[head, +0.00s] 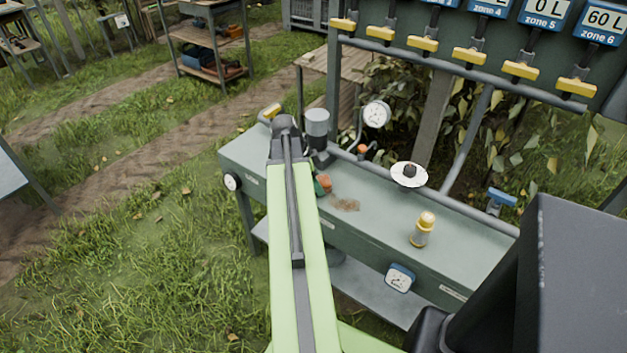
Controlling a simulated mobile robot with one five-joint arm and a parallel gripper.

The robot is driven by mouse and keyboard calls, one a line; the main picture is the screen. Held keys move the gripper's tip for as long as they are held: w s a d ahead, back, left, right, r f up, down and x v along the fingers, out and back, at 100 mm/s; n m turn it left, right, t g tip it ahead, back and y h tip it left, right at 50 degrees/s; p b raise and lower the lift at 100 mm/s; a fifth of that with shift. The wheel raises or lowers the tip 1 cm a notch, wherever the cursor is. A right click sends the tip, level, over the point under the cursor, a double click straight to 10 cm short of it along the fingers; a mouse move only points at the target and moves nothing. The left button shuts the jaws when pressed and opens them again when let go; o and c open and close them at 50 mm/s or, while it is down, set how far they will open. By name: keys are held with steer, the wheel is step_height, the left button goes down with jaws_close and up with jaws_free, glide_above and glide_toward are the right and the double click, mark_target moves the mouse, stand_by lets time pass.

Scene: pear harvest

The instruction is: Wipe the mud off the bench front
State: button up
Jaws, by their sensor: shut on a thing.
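The grey-green bench (385,220) runs across the middle, from left of my arm to the lower right. A brown mud patch (345,204) lies on its top, just right of my arm. A small orange and dark green thing (323,185) shows beside the arm, close to the mud; I cannot tell whether it is held. My light green arm reaches up over the bench from the bottom and ends in a dark joint above its left part. My gripper and anything in it are hidden behind the arm.
On the bench stand a grey-topped cylinder (317,125), a white disc with a dark knob (409,174) and a yellow-capped bottle (422,230). A round gauge (376,114) and pipe run along the back. Yellow-handled valves (468,57) hang above. Grass lies open at left.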

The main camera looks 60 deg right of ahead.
mark_target(324, 184)
steer(key=shift+s+a, duration=0.25)
steer(key=shift+s, duration=1.35)
steer(key=shift+s+a, duration=0.2)
steer(key=shift+s, duration=1.4)
steer(key=shift+s+a, duration=0.25)
steer(key=shift+s, duration=1.35)
steer(key=shift+f, duration=0.15)
steer(key=shift+w+d, duration=0.2)
steer(key=shift+w, duration=0.9)
steer(key=shift+w+d, duration=0.15)
steer(key=shift+w, duration=0.95)
steer(key=shift+w+d, duration=0.2)
steer(key=shift+w, duration=0.9)
steer(key=shift+w+d, duration=0.2)
steer(key=shift+w, duration=1.7)
steer(key=shift+w+d, duration=0.15)
steer(key=shift+w, duration=0.75)
steer(key=shift+w+d, duration=0.15)
steer(key=shift+w, duration=0.7)
step_height(324, 184, up, 6)
steer(key=p, duration=0.6)
